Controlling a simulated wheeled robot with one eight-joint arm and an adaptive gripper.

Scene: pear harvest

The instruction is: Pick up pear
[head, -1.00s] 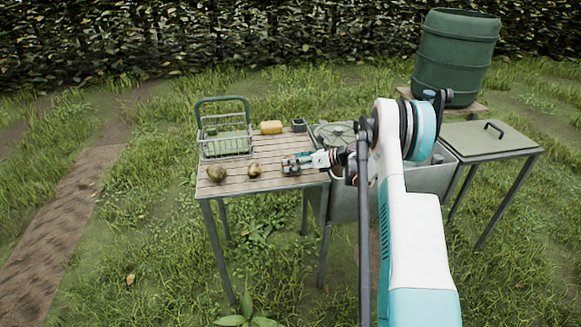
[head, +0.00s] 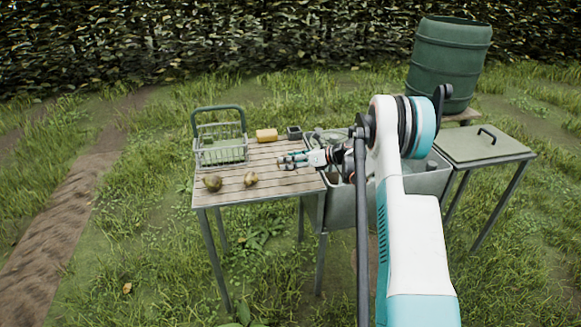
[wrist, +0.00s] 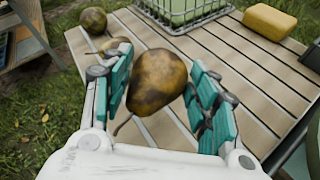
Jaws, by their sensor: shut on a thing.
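A brown, mottled pear (wrist: 158,82) fills the space between the teal fingers of my gripper (wrist: 160,98) in the wrist view. The gripper is shut on it. In the head view my gripper (head: 284,160) is over the right part of the slatted table (head: 232,192), and the held pear cannot be made out clearly. Two other pears lie near the table's front left: a darker one (head: 213,183) and a smaller one (head: 251,180). In the wrist view they are at upper left, the darker one (wrist: 93,20) clear and the other (wrist: 115,46) partly hidden by the left finger.
A wire basket (head: 221,158) with a green handle stands at the table's back left. A yellow block (head: 266,135) and a small dark container (head: 294,132) are behind my gripper. A grey sink (head: 345,210) adjoins the table on the right, with a green barrel (head: 450,62) beyond.

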